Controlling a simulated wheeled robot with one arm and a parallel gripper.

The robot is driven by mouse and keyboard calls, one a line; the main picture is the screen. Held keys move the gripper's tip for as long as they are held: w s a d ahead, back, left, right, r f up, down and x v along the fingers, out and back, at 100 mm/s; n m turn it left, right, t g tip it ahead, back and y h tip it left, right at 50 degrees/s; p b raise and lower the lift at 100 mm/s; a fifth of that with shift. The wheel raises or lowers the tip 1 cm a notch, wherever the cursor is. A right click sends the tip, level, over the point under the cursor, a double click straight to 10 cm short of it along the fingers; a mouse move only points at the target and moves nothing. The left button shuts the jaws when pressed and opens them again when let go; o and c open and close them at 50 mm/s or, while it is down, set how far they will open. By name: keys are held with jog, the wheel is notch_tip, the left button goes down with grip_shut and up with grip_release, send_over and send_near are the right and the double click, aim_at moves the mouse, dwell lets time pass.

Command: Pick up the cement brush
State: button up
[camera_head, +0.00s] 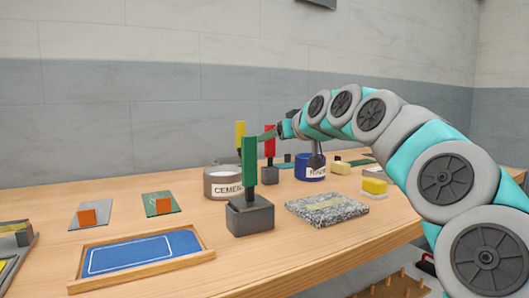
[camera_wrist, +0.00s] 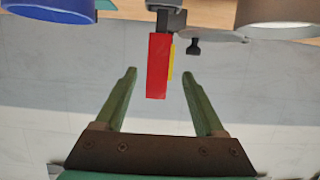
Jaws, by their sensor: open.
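Three upright coloured handles stand on the table: a green handle (camera_head: 249,160) in a dark grey block (camera_head: 250,216) in front, a red handle (camera_head: 269,140) behind it, and a yellow handle (camera_head: 240,133) further back. I cannot tell which is the cement brush; no brush head shows. A grey pot labelled CEMENT (camera_head: 222,189) stands beside them. In the wrist view my gripper (camera_wrist: 158,72) is open and empty, with the red handle (camera_wrist: 158,67) in line between its fingertips. The yellow handle (camera_wrist: 171,62) shows partly behind the red one. Contact cannot be told.
A blue pot (camera_head: 310,172) stands right of the red handle. Two plates with orange blocks (camera_head: 94,214) (camera_head: 163,205) lie at left.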

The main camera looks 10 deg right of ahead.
jog(key=p+x, duration=0.1)
jog(key=x, duration=0.5)
jog(key=shift+w, duration=0.45)
jog(key=shift+f, duration=0.1)
grip_shut()
